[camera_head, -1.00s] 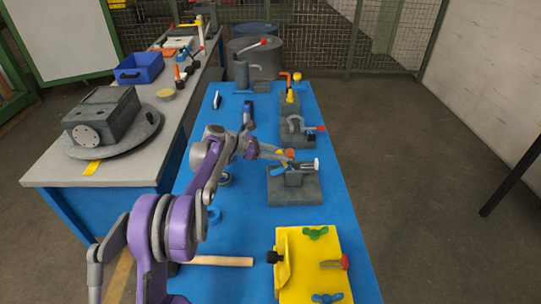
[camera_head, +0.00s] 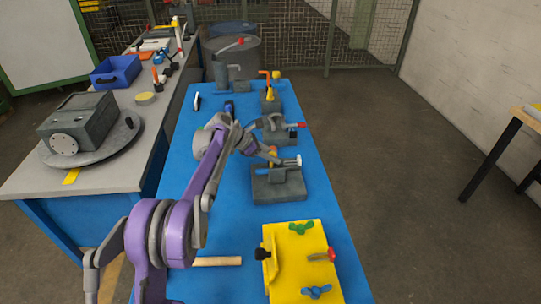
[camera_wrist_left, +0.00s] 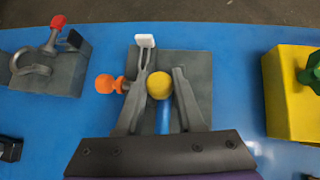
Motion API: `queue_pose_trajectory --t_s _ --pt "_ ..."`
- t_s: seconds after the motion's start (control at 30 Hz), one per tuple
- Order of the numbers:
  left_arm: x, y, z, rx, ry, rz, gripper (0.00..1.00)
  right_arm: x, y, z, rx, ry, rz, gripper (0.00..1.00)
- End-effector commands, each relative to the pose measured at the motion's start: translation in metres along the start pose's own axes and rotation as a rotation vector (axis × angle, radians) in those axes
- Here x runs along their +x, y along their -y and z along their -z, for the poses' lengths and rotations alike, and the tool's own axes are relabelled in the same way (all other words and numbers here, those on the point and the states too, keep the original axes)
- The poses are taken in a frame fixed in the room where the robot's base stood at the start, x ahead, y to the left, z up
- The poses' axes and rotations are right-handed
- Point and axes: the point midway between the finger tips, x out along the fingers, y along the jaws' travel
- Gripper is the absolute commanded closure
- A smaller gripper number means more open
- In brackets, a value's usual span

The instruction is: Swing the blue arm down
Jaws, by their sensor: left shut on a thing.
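The blue arm (camera_head: 262,171) is a short bar on a grey block fixture (camera_head: 290,190) in the middle of the blue table. In the left wrist view the blue arm (camera_wrist_left: 164,120) ends in a yellow ball knob (camera_wrist_left: 159,85). My left gripper (camera_head: 268,156) reaches over the fixture from the left. In the left wrist view the left gripper (camera_wrist_left: 161,75) has a finger on each side of the yellow knob and is shut on it. An orange knob (camera_wrist_left: 105,84) and a white-tipped lever (camera_wrist_left: 145,41) are close beside the left finger. The bar's exact tilt is hard to tell.
A yellow fixture (camera_head: 285,270) with green, red and blue handles stands nearer. A grey clamp with a red tip (camera_head: 278,132) stands just behind. A wooden rod (camera_head: 217,261) lies at the front left. The table's right edge is clear.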

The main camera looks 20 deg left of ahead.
Motion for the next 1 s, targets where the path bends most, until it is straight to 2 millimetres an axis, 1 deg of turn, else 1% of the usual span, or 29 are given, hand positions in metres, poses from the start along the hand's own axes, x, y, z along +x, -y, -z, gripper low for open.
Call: queue_pose_trajectory --t_s 0.23,0.27,0.4,0.67,0.77,0.87,1.0 --pt "0.002 0.001 -0.001 0.001 0.003 0.004 1.0 0.0 0.0 0.0 0.0 0.0 0.0 0.5" --pt "0.002 0.001 -0.001 0.001 0.003 0.004 0.6 0.0 0.0 0.0 0.0 0.0 0.0 0.5" --pt "0.002 0.001 -0.001 0.001 0.003 0.003 0.35 0.0 0.0 0.0 0.0 0.0 0.0 0.5" --pt "0.001 0.001 0.0 0.0 0.001 0.002 0.35 0.0 0.0 0.0 0.0 0.0 0.0 0.5" --pt "-0.003 0.001 0.0 -0.001 0.001 0.002 0.35 0.0 0.0 0.0 0.0 0.0 0.0 0.5" --pt "-0.015 0.0 0.0 -0.002 0.001 0.001 0.35 0.001 0.0 -0.001 0.0 0.001 0.0 0.5" --pt "-0.042 0.0 0.001 -0.003 0.001 0.0 0.35 0.002 0.0 -0.003 0.0 0.002 0.0 0.5"
